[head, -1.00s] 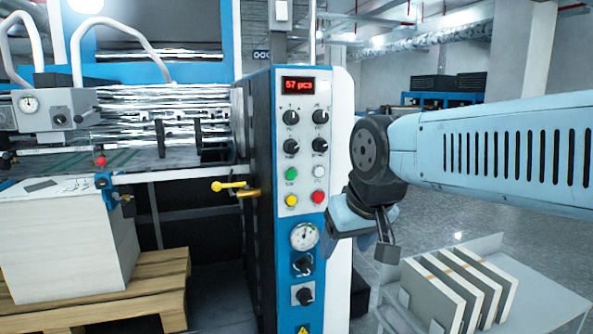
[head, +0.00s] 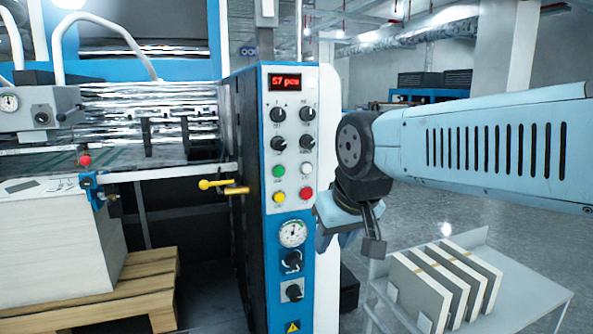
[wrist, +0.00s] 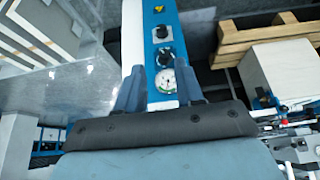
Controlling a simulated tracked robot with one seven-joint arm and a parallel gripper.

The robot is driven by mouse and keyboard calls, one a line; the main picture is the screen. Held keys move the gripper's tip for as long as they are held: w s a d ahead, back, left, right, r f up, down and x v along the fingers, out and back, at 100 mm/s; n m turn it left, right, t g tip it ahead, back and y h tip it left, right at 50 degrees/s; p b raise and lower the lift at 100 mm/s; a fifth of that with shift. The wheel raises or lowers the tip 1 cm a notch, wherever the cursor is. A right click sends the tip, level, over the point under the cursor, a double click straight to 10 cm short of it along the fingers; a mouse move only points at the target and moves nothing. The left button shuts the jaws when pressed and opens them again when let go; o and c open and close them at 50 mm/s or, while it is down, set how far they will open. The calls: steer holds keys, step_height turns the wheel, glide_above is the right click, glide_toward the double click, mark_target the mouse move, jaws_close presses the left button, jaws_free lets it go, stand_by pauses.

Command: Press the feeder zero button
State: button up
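The control panel (head: 291,190) stands upright in the middle of the head view. It carries a green button (head: 279,171), a white button (head: 307,169), a yellow button (head: 279,197) and a red button (head: 306,194). Their labels are too small to read, so I cannot tell which is feeder zero. The red display (head: 286,82) reads "57 pcs". My gripper (head: 337,243) is just right of the panel's lower half. In the wrist view its fingers (wrist: 158,88) are spread, with nothing between them. The gauge (wrist: 166,80) shows beyond the gap; the buttons are hidden there.
A yellow lever (head: 216,184) juts from the panel's left side. A paper stack (head: 60,250) on a wooden pallet (head: 120,290) stands at left. A low grey table (head: 530,290) with several upright boards (head: 445,285) is at lower right. Open floor lies behind my arm.

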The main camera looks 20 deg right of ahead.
jaws_close()
stand_by(1.2)
